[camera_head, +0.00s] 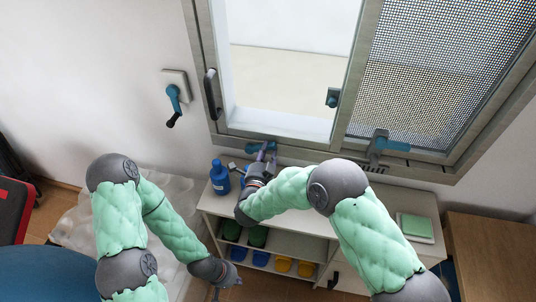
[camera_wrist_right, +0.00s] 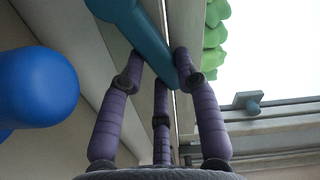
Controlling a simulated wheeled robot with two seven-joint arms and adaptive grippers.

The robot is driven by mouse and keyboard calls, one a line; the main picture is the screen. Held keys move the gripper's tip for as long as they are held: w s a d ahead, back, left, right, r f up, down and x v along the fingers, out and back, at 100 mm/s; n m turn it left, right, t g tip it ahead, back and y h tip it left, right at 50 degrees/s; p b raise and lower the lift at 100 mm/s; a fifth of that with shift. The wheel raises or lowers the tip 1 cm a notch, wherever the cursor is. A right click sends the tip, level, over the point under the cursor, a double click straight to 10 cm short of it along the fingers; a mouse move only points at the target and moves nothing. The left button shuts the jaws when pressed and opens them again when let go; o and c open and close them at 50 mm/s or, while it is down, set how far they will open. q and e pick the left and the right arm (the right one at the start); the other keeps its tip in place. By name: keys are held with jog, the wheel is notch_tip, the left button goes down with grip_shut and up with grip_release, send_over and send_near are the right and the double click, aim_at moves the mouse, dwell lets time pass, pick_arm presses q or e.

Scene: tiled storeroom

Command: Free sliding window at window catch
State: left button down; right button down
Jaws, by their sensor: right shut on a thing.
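The sliding window (camera_head: 290,75) has a clear pane on the left and a mesh panel on the right. A teal window catch (camera_head: 252,147) sits on its lower frame. My right gripper (camera_head: 266,153) is shut on this catch; in the right wrist view its purple fingers (camera_wrist_right: 160,65) close around the end of the teal lever (camera_wrist_right: 147,38). A small teal catch (camera_head: 333,98) is on the middle upright. My left gripper (camera_head: 221,289) hangs low, away from the window, its fingers unclear.
A white shelf unit (camera_head: 285,243) with coloured bins stands below the window. A blue bottle (camera_head: 220,178) stands on it close beside my right gripper, and also shows in the wrist view (camera_wrist_right: 38,85). A lever (camera_head: 173,97) is on the left wall. A green box (camera_head: 415,225) lies at the right.

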aim_at(262, 134)
jog(key=r+n, duration=0.1)
jog(key=n, duration=0.1)
jog(key=a+r+n+p, duration=0.1)
jog(key=shift+w+n, duration=0.15)
jog(key=shift+n, duration=0.25)
jog(key=shift+w+a+r+n+p, duration=0.1)
jog(key=shift+a+r+n+p, duration=0.3)
jog(key=shift+n, duration=0.45)
jog(key=shift+w+a+r+n+p, duration=0.1)
jog(key=shift+a+r+n+p, duration=0.25)
jog(key=shift+n, duration=0.5)
jog(key=c, duration=1.2)
grip_release()
jog(key=shift+o, duration=0.2)
jog(key=v, duration=1.2)
